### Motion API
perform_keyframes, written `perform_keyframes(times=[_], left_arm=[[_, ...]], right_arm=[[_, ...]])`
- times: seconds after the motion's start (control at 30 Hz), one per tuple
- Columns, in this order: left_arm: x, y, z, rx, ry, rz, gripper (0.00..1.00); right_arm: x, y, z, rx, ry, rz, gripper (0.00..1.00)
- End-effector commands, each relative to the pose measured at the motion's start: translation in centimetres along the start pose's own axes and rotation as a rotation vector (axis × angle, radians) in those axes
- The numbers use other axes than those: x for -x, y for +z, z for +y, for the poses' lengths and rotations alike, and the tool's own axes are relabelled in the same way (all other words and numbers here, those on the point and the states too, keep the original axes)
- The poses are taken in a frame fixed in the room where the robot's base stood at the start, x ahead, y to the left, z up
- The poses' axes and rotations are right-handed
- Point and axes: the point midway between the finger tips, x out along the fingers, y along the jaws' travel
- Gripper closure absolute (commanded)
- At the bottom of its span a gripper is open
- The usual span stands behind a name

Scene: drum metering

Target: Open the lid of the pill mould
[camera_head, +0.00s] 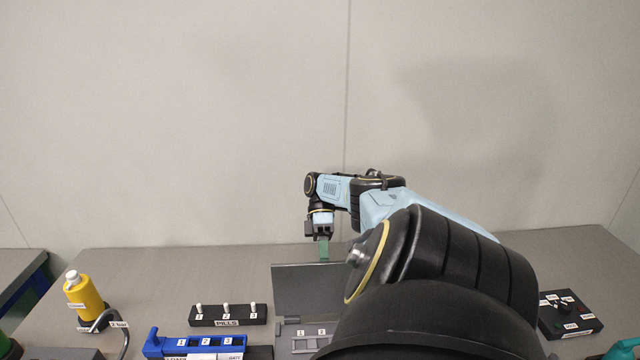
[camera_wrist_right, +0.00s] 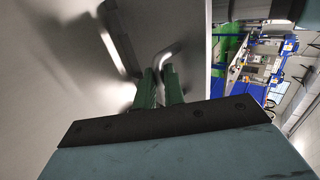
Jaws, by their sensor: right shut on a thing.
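The pill mould (camera_head: 305,343) is a grey block with numbered labels at the front middle of the table, partly hidden by my right arm. Its lid (camera_head: 300,290) looks like a dark grey panel standing up steeply behind the numbered part. My right gripper (camera_head: 323,250) is at the lid's top edge, green fingers pointing down. In the right wrist view the green fingers (camera_wrist_right: 160,88) are shut on a bent metal handle (camera_wrist_right: 183,50) on a grey plate, which looks like the lid. My left gripper is in neither view.
A black block with white pegs marked PILLS (camera_head: 228,317) and a blue numbered unit (camera_head: 195,345) stand left of the mould. A yellow bottle (camera_head: 84,300) is far left, a black control box (camera_head: 570,318) far right. The table's back strip is clear.

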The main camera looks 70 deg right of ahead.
Motion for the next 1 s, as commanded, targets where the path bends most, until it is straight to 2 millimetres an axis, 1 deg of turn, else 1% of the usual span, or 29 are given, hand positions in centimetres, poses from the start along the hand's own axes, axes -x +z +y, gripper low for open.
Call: perform_keyframes(times=[0.03,0.2,0.23,0.37,0.63,0.73,0.87,1.0], left_arm=[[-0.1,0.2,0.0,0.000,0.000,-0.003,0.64],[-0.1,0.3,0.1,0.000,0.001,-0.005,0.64],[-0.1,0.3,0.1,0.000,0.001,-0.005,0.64],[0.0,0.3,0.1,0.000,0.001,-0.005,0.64],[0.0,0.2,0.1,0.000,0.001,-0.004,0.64],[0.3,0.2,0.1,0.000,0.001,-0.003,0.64],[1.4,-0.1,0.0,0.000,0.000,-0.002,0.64],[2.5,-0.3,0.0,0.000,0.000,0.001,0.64]], right_arm=[[-0.8,0.0,0.3,-0.003,-0.007,-0.009,1.00],[-0.8,0.0,0.3,-0.004,-0.007,-0.010,1.00],[-0.8,0.0,0.3,-0.004,-0.007,-0.010,0.85],[-0.7,0.0,0.2,-0.002,-0.006,-0.008,0.68],[-0.4,-0.1,0.1,0.000,-0.005,-0.004,0.68],[0.0,0.0,-0.4,0.001,-0.005,-0.004,0.68],[1.3,0.0,-1.9,0.001,-0.004,-0.006,0.68],[3.2,0.1,-4.2,0.001,-0.004,-0.008,0.68]])
